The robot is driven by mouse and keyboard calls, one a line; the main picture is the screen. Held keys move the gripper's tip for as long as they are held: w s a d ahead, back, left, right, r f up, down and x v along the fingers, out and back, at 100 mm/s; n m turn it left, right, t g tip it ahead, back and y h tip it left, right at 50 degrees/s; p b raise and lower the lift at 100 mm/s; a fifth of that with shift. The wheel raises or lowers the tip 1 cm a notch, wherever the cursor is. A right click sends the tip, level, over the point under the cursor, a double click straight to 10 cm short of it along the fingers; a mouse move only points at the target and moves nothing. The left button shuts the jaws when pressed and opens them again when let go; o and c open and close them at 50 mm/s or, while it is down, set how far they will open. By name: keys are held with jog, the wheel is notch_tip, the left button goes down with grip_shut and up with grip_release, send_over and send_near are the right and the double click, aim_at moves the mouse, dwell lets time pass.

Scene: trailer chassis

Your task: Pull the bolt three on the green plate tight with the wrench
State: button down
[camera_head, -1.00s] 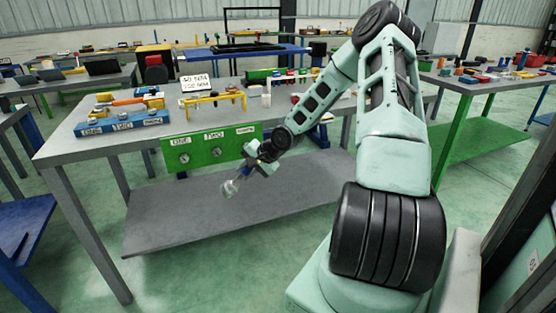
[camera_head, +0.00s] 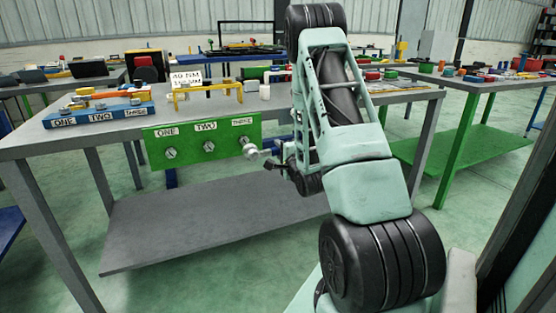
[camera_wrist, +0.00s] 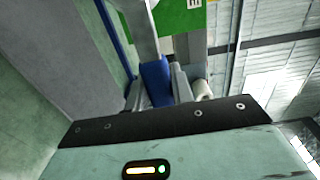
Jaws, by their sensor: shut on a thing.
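The green plate (camera_head: 226,135) hangs upright at the front of the table, with bolts under labels ONE, TWO and THREE. Bolts one (camera_head: 170,153) and two (camera_head: 208,146) show bare. My gripper (camera_head: 279,166) is just right of the plate, shut on the wrench. The wrench's silvery head (camera_head: 250,151) is at bolt three and covers it; I cannot tell whether it is seated. In the wrist view, my gripper (camera_wrist: 158,88) is shut on the wrench's blue handle (camera_wrist: 156,82), and the green plate (camera_wrist: 182,16) shows at the top.
The grey table (camera_head: 58,136) carries a blue block (camera_head: 98,114) with labels, a yellow frame (camera_head: 207,88) and a white sign (camera_head: 186,77). A lower shelf (camera_head: 190,225) lies below the plate. A green-legged table (camera_head: 455,140) stands at right. Open floor lies in front.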

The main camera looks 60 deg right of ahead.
jog(key=shift+s+d+r, duration=0.1)
jog(key=shift+s+r, duration=0.05)
jog(key=shift+s, duration=0.1)
jog(key=shift+d, duration=0.1)
jog(key=x, duration=0.6)
jog(key=shift+w, duration=0.25)
dwell(0.3)
jog(key=shift+b+x, duration=0.4)
jog(key=shift+x, duration=0.35)
dwell(2.4)
jog(key=shift+r, duration=0.1)
jog(key=c, duration=1.9)
grip_release()
jog(key=shift+c, duration=0.2)
grip_shut()
